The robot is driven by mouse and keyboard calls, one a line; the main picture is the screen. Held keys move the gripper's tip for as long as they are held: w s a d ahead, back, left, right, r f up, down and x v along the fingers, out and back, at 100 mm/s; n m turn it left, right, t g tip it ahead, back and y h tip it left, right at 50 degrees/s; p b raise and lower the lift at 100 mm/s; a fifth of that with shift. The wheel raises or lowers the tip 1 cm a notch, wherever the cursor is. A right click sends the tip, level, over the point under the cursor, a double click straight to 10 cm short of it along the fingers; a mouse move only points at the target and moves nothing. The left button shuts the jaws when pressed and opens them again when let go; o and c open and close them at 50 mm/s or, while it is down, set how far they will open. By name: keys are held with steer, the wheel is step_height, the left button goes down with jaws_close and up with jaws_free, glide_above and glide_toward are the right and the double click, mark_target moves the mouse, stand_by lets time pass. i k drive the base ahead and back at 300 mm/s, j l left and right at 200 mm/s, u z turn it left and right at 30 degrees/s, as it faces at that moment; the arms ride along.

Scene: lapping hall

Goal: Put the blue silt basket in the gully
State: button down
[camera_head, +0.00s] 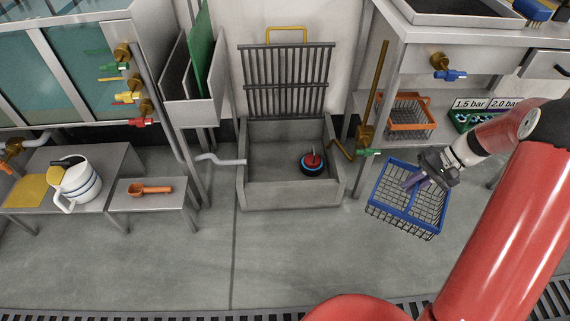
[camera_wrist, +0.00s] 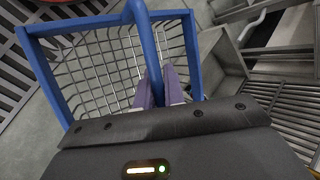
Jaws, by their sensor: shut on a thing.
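The blue silt basket (camera_head: 436,207) is a wire basket with a blue rim and a blue bar across its top. My gripper (camera_head: 408,184) is shut on that bar and holds the basket to the right of the gully, over the grey floor. In the wrist view the gripper (camera_wrist: 160,88) has its purple fingers on the blue bar, and the basket (camera_wrist: 95,60) hangs beyond them. The gully (camera_head: 285,198) is a grey open trough against the wall, with its slatted grate (camera_head: 288,80) raised behind it. A dark round thing with a blue rim and red top (camera_head: 313,163) sits inside the gully's right part.
An orange basket (camera_head: 408,116) stands on the shelf right of the gully. A brass valve with a green handle (camera_head: 366,145) is near the gully's right edge. A grey pipe (camera_head: 220,160) reaches its left edge. A low bench (camera_head: 150,200) stands left. Floor in front is clear.

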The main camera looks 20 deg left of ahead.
mark_target(272, 169)
steer(key=i+j+u, duration=0.2)
steer(key=j+u, duration=0.25)
steer(key=i+j+u, duration=0.2)
steer(key=u, duration=0.25)
steer(key=i+j, duration=0.2)
steer(key=i, duration=0.2)
steer(key=i+j+z, duration=0.15)
steer(key=i, duration=0.25)
